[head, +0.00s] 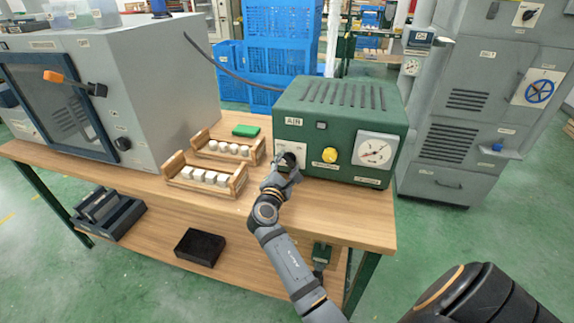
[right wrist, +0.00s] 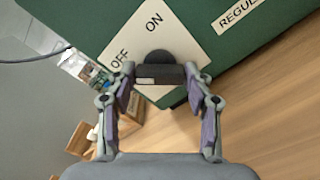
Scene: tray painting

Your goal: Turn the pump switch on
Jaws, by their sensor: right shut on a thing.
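The green pump unit (head: 340,110) stands on the wooden table, with an AIR label, a yellow knob and a round dial on its front. Its black pump switch (right wrist: 160,70) sits on a white plate (right wrist: 195,38) marked OFF and ON; in the head view the switch (head: 289,159) is partly covered by my gripper. My right gripper (head: 284,168) is at the switch. In the right wrist view the fingertips of this gripper (right wrist: 160,80) are on both sides of the switch's dark handle, shut on it. I cannot tell the exact switch setting. My left gripper is not in view.
Wooden racks with white pieces (head: 206,177) and a green block (head: 246,130) lie left of the pump. A grey cabinet with a window (head: 150,90) stands at the table's left. A tall grey machine (head: 460,110) stands at the right. Blue crates (head: 280,50) are behind.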

